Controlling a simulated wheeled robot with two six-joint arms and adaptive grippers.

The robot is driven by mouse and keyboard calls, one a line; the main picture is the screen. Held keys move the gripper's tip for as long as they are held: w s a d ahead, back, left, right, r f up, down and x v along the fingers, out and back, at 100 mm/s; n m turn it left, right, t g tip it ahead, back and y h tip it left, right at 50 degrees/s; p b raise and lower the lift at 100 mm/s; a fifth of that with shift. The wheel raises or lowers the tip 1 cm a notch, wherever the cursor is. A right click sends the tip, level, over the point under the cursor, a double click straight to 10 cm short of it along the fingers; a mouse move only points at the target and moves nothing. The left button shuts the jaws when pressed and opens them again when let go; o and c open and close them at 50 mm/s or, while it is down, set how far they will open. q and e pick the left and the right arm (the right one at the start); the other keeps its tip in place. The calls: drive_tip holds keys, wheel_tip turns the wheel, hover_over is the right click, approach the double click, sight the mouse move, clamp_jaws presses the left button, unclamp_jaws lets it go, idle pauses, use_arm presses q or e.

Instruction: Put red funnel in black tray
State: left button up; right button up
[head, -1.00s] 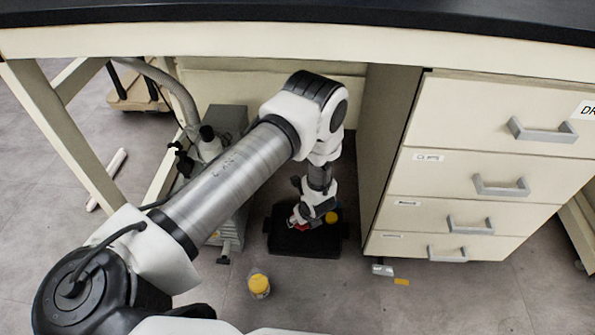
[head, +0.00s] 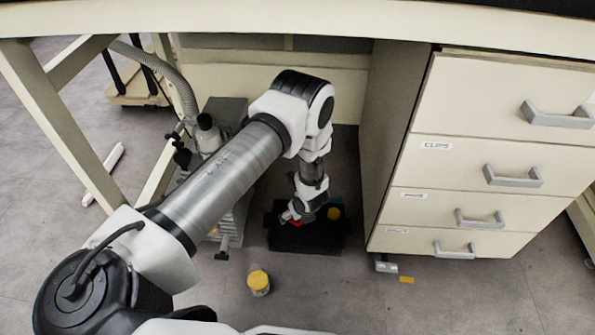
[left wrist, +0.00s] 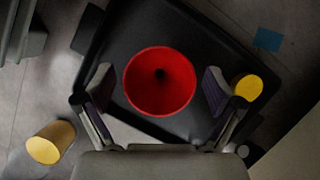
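The red funnel (left wrist: 160,82) is in the middle of the left wrist view, over the black tray (left wrist: 122,50), its wide mouth facing the camera. In the head view a bit of the funnel (head: 295,222) shows beside my gripper, over the tray (head: 290,243) on the floor under the bench. My left gripper (left wrist: 160,84) is open, its fingers on either side of the funnel with gaps to both. It also shows in the head view (head: 288,217). I cannot tell whether the funnel rests on the tray floor. My right gripper is not in view.
A yellow-topped container (head: 334,213) stands at the tray's right side. The drawer cabinet (head: 400,222) is close on the right, a grey pump-like machine (head: 226,112) on the left. The bench top (head: 300,20) is overhead.

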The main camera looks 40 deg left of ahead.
use_arm(q)
drive_tip(key=p+v, duration=0.4)
drive_tip(key=v, duration=0.2)
drive_tip(key=shift+r, duration=0.3)
drive_tip(key=s+d+f+p, duration=0.1)
drive_tip(key=s+d+p, duration=0.3)
drive_tip(key=d, duration=0.6)
drive_tip(key=shift+s+d, duration=0.2)
drive_tip(key=shift+s, duration=0.5)
drive_tip(key=shift+f, duration=0.1)
